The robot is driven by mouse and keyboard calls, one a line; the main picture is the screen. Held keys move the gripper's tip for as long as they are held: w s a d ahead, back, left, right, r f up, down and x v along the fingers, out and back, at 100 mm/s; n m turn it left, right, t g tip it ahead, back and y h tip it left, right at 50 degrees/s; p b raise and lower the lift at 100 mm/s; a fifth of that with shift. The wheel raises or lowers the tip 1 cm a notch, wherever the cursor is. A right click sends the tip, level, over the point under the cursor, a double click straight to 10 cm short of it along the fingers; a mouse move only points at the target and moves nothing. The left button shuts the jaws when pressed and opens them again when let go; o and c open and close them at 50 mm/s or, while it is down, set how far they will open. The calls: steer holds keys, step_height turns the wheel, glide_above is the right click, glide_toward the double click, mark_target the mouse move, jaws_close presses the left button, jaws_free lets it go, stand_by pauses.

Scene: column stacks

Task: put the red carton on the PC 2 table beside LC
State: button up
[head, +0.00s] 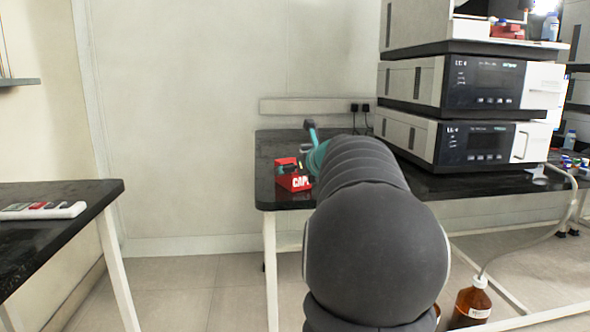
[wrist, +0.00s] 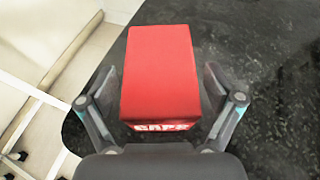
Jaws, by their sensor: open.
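The red carton (wrist: 160,70) sits on the black table top (wrist: 255,60) near its left corner in the wrist view. Its near face carries white lettering that reads "CAPS". My gripper (wrist: 160,85) is open, with one finger on each side of the carton and a visible gap on both sides. In the head view the red carton (head: 292,178) stands at the left end of the black table (head: 264,165), beside the LC stack (head: 440,142). My arm hides most of my gripper there.
A second black table (head: 60,225) with a white multi-part item (head: 42,210) stands at the left. Floor shows between the tables. A brown bottle (head: 470,303) with a tube stands low at the right. Wall sockets (head: 360,108) are behind the table.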

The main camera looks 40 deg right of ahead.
steer(key=shift+r, duration=0.25)
steer(key=p+v, duration=0.1)
steer(key=v, duration=1.1)
steer(key=shift+a+f, duration=0.1)
